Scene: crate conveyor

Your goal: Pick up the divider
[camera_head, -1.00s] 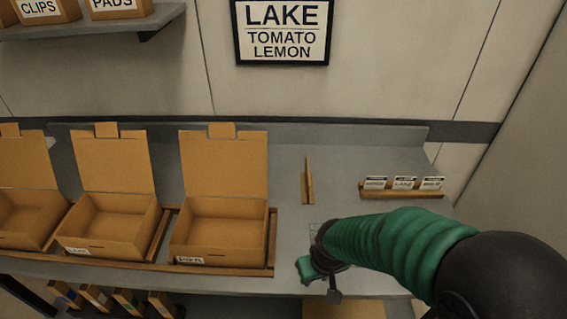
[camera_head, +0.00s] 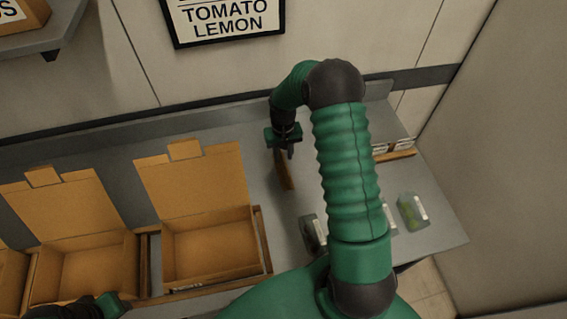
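The divider (camera_head: 287,178) is a thin wooden board standing on the grey table, right of the open boxes. My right gripper (camera_head: 283,152) points down at the divider's upper end, and its fingers hide that part. I cannot tell whether the fingers are closed on it or only around it. My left gripper (camera_head: 108,306) shows in part at the bottom left, in front of the boxes and well away from the divider; its fingers are not clear.
Open cardboard boxes (camera_head: 208,248) stand in a row on the left. A card rack (camera_head: 398,155) is partly behind my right arm. A green packet (camera_head: 411,211) and other items lie on the right of the table. A framed sign (camera_head: 225,18) hangs above.

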